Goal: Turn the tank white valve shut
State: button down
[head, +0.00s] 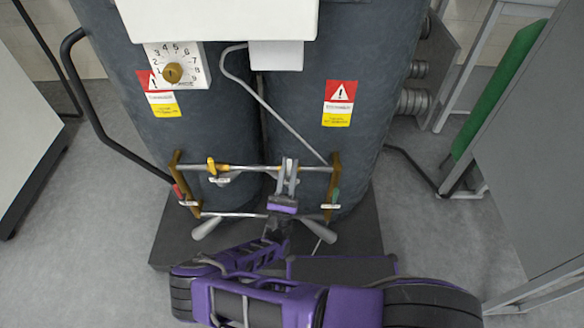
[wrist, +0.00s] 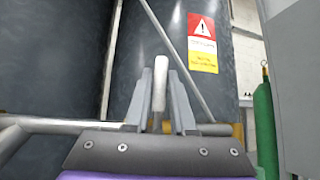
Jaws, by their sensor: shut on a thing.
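The white valve handle (wrist: 159,82) stands nearly upright between my two grey fingers in the wrist view, its top showing above the fingertips. My gripper (head: 288,165) is at the right part of the upper horizontal pipe (head: 253,168) in the head view, in front of the dark tanks. In the wrist view my gripper (wrist: 160,73) is shut on the white handle. The valve body and the lower part of the handle are hidden behind the fingers.
A yellow-handled valve (head: 211,166) sits left on the same pipe. A red handle (head: 178,191) and a green handle (head: 335,196) are on the side brackets. A lower pipe (head: 232,214) runs beneath. A green cylinder (head: 500,85) stands at right. Grey floor (head: 440,250) is open at right.

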jog(key=shift+a+n+y, duration=0.15)
jog(key=shift+n+y, duration=0.35)
jog(key=shift+y, duration=0.2)
jog(key=c, duration=0.8)
grip_release()
jog(key=shift+o, duration=0.2)
jog(key=shift+f, duration=0.1)
jog(key=shift+s+f, duration=0.25)
jog(key=s+a+p, duration=0.1)
jog(key=s+a, duration=0.1)
jog(key=s, duration=1)
jog(key=shift+a+f, duration=0.1)
jog(key=shift+a, duration=0.05)
